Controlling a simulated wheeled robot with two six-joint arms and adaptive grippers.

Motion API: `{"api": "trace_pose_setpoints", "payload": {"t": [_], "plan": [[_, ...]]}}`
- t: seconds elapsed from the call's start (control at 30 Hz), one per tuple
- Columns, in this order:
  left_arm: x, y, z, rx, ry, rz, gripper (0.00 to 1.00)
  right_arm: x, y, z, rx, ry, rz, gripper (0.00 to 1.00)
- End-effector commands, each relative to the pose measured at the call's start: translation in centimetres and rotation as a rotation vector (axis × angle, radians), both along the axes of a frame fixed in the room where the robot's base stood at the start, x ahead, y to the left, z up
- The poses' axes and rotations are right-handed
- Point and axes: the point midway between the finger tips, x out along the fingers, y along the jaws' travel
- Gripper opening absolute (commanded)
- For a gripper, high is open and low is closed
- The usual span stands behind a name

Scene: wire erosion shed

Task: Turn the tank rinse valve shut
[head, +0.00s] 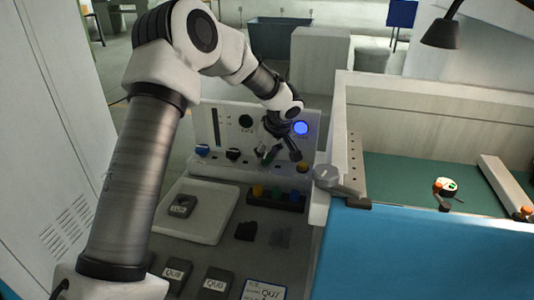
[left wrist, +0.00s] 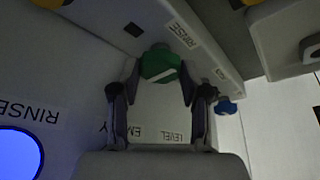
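The green valve knob (left wrist: 160,63) has a pale line across it and sits by a label reading RINSE (left wrist: 183,34) in the left wrist view. In the head view the green knob (head: 270,157) is partly hidden by my left gripper (head: 279,152). In the left wrist view the fingers of my left gripper (left wrist: 160,84) stand on either side of the knob. They look open, with narrow gaps to it; contact is hard to judge in this dim view. My right gripper is not in view.
A blue lamp (head: 300,128) glows above. The blue-fronted tank (head: 420,250) stands close on the right.

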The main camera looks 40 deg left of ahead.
Motion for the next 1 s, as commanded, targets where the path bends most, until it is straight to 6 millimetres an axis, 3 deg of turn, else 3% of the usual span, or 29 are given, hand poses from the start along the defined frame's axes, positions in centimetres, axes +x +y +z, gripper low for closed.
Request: {"api": "trace_pose_setpoints", "payload": {"t": [0.03,0.07,0.57,1.0], "plan": [[0.0,0.0,0.0,0.001,0.002,0.001,0.17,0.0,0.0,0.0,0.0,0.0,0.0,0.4],[0.0,0.0,0.0,0.001,0.002,0.001,0.1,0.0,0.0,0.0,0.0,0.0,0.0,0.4],[-0.1,0.0,-0.3,-0.001,0.002,-0.073,0.1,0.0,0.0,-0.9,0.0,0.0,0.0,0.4],[-0.4,0.2,-0.3,-0.001,0.0,-0.412,0.1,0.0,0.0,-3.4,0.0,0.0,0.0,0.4]]}}
